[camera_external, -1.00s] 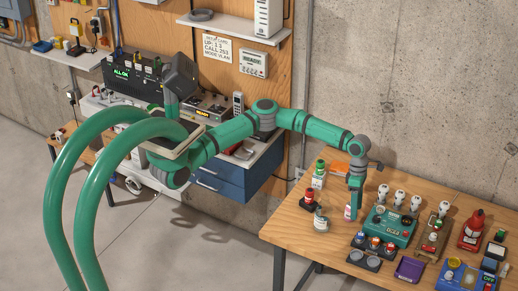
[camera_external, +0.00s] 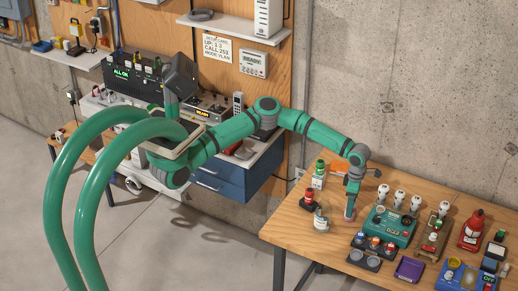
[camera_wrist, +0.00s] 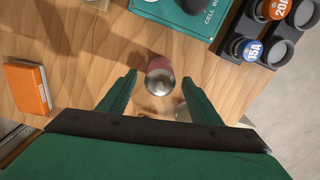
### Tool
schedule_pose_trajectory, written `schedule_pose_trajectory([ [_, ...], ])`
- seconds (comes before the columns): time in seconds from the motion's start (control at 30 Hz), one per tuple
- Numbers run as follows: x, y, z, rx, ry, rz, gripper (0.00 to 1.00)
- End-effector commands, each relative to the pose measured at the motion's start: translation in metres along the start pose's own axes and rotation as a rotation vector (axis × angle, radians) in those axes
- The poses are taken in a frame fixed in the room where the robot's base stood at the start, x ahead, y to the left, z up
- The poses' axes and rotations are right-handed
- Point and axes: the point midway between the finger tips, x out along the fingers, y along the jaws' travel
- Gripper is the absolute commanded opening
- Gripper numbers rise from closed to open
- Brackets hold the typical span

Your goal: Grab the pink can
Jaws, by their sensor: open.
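The pink can (camera_wrist: 160,77) stands on the wooden table, its silver top showing in the wrist view. It lies between and slightly beyond the two green fingertips of my gripper (camera_wrist: 160,90), with a gap visible on each side. In the external view my gripper (camera_external: 351,205) points down at the table, and the pink can (camera_external: 349,215) shows at its lower end, partly hidden by the fingers. My gripper is open and not closed on the can.
A teal box (camera_external: 389,227) stands right of the can, with a dark holder of round pieces (camera_external: 375,243) in front. A white-grey bottle (camera_external: 321,223) and a red item (camera_external: 309,196) stand to the left. An orange box (camera_wrist: 27,87) lies left in the wrist view.

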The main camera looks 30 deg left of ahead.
Motion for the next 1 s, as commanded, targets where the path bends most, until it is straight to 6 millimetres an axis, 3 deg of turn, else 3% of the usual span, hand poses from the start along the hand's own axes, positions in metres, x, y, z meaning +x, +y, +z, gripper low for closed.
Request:
schedule_pose_trajectory([
  [0.3,0.042,0.0,0.002,0.0,0.002,-0.002,0.58],
  [0.53,0.044,0.0,0.002,0.0,0.001,-0.001,0.58],
  [0.57,0.044,0.0,0.002,0.0,0.001,-0.001,0.56],
  [0.73,0.044,0.0,0.002,0.0,0.001,-0.001,0.15],
  [1.0,0.043,0.0,0.002,0.0,0.001,-0.001,0.12],
])
